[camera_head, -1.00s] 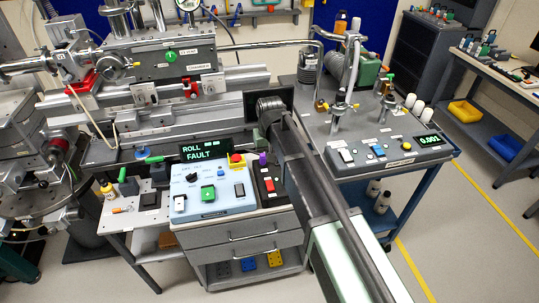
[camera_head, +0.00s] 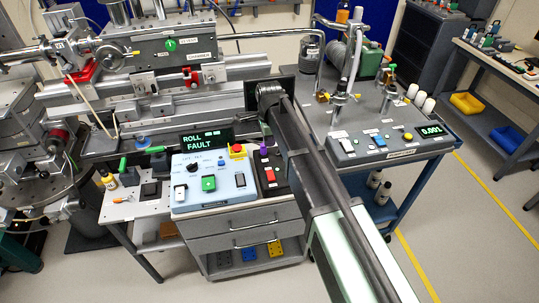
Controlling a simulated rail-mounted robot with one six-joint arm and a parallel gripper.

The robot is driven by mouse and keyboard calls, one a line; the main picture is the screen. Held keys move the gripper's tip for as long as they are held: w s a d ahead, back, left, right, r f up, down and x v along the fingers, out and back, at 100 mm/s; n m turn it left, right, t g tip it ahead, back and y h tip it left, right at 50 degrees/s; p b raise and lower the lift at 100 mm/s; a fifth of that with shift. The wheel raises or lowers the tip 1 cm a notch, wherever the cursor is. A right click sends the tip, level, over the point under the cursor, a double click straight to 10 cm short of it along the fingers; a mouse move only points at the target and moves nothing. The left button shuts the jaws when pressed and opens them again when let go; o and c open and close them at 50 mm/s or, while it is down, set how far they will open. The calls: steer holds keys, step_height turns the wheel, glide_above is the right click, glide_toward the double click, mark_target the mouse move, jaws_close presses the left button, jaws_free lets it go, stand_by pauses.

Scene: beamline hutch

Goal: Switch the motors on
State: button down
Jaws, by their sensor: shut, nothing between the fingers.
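A pale blue control box (camera_head: 236,199) stands on a drawer cabinet, with a display (camera_head: 207,139) reading ROLL FAULT. It carries a white rocker switch (camera_head: 180,192), a green button (camera_head: 208,184), another white switch (camera_head: 240,180), a dark knob and a red emergency stop (camera_head: 237,151) on yellow. Beside it, a dark box (camera_head: 280,188) has a red rocker switch (camera_head: 270,175) and a purple knob (camera_head: 263,150). The small labels are unreadable, so I cannot tell which control is for the motors. My gripper (camera_head: 268,98) is at the arm's far end, behind the boxes; its fingers are hard to make out.
My arm crosses close to the dark box's right side. A blue cart (camera_head: 407,160) at right carries another switch panel with a 0.001 display (camera_head: 430,130). Behind the boxes is the metal rail stage (camera_head: 165,107). A small side table (camera_head: 125,208) stands at left.

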mark_target(270, 173)
step_height(270, 173, down, 13)
steer(key=b, duration=1.2)
steer(key=shift+s+f+b, duration=0.1)
steer(key=shift+f+b, duration=0.1)
steer(key=shift+b, duration=0.15)
steer(key=shift+r, duration=0.1)
steer(key=shift+f+b, duration=0.6)
steer(key=shift+b, duration=0.05)
steer(key=shift+s+d+r, duration=0.1)
steer(key=shift+r, duration=0.1)
steer(key=shift+s, duration=0.15)
